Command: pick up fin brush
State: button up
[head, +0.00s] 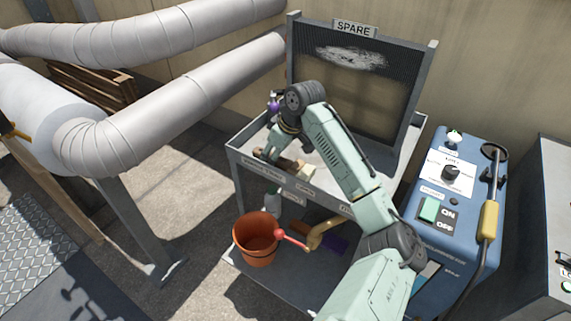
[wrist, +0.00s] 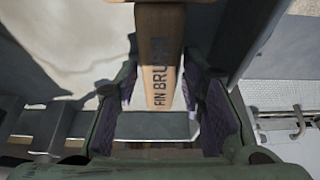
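In the head view a brown and pale piece (head: 303,169) that looks like the brush lies on the upper shelf of the cart, partly hidden by my arm. My gripper (wrist: 158,100) is open around the brush, its purple-lined fingers on either side. In the head view the gripper is at the shelf's front left, with its fingertips hard to make out.
The grey cart (head: 262,172) has a raised front lip and a SPARE coil panel (head: 355,85) standing at its back. An orange bucket (head: 255,240) and a red-ended tool (head: 292,238) are below. A blue machine (head: 455,205) stands right; thick pipes (head: 190,90) run left.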

grip_shut()
dwell(0.3)
jog(key=shift+r, duration=0.15)
notch_tip(320, 180, up, 10)
jog(key=b, duration=0.1)
dwell(0.3)
jog(key=shift+c, duration=1.9)
grip_release()
grip_shut()
